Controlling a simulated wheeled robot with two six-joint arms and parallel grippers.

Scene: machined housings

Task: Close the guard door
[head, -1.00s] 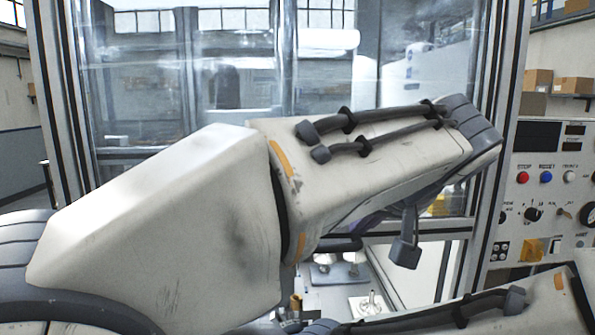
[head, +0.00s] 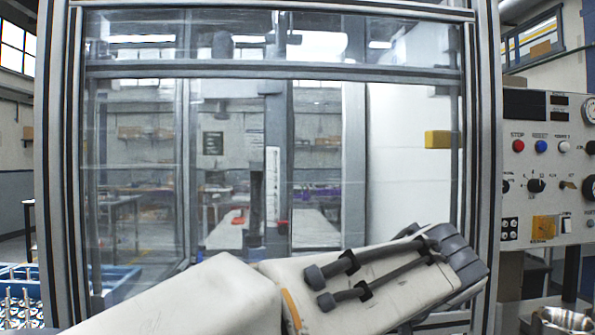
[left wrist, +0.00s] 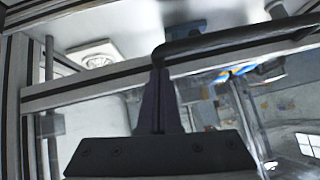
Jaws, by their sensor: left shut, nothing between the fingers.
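The guard door (head: 270,72) is a clear panel in a grey metal frame in the head view. Its upper rail crosses high in the machine opening, and the glass reaches down behind my left arm. Its lower edge is mostly hidden by that arm. In the left wrist view my left gripper (left wrist: 158,75) is shut and empty. Its fingertips are at the end of a dark bar-shaped handle (left wrist: 240,40); whether they touch it I cannot tell. The head view hides this gripper behind my arm. My right gripper is out of view.
A control panel (head: 545,165) with buttons and knobs stands right of the enclosure post (head: 488,150). A blue crate (head: 120,280) is at lower left. A metal bowl (head: 562,318) is at lower right.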

